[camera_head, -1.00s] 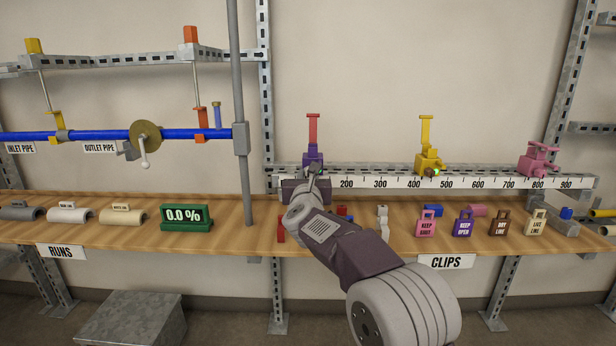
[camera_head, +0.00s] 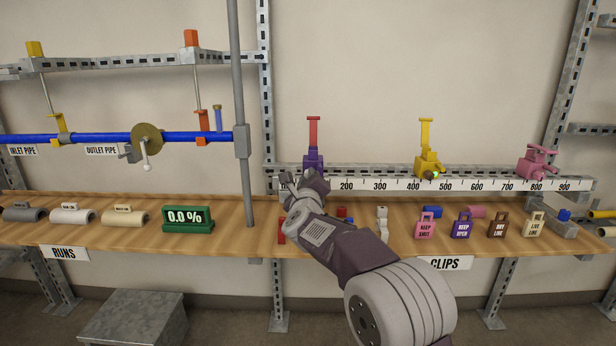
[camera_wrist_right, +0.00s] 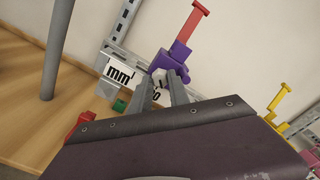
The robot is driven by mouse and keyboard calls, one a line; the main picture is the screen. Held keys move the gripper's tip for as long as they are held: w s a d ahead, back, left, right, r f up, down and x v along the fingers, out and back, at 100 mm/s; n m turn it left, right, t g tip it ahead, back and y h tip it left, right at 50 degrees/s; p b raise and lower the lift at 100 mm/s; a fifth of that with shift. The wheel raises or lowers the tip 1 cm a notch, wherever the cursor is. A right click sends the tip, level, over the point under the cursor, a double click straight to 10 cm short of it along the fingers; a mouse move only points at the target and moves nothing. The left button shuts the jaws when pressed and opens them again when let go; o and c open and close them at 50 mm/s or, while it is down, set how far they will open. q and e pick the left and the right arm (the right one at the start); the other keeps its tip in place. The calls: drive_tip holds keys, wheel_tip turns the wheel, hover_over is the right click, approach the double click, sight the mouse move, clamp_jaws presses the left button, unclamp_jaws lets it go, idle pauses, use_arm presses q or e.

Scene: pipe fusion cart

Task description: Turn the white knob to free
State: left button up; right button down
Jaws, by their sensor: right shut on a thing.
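The white knob (camera_wrist_right: 159,77) shows in the right wrist view at the front of a purple clamp (camera_wrist_right: 172,62) with a red upright handle. My right gripper (camera_wrist_right: 161,84) is shut on the knob, with one finger on each side of it. In the head view my right gripper (camera_head: 305,180) is in front of the purple clamp (camera_head: 314,160) and hides the knob. No marking for free is readable. My left gripper is not in view.
The clamp sits on a scale rail (camera_head: 395,184) with yellow (camera_head: 428,163) and pink (camera_head: 537,163) clamps to the right. Labelled tags and small blocks lie on the wooden bench (camera_head: 350,240) below. A grey post (camera_head: 241,140) stands to the left.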

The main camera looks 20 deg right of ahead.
drive_tip(key=shift+f+n+p, duration=0.2)
drive_tip(key=shift+n+p, duration=6.4)
drive_tip(key=shift+n, duration=5.1)
drive_tip(key=c, duration=1.2)
unclamp_jaws()
drive_tip(key=shift+c, duration=0.2)
drive_tip(key=shift+s, duration=0.1)
drive_tip(key=b+v, duration=0.4)
drive_tip(key=v, duration=0.5)
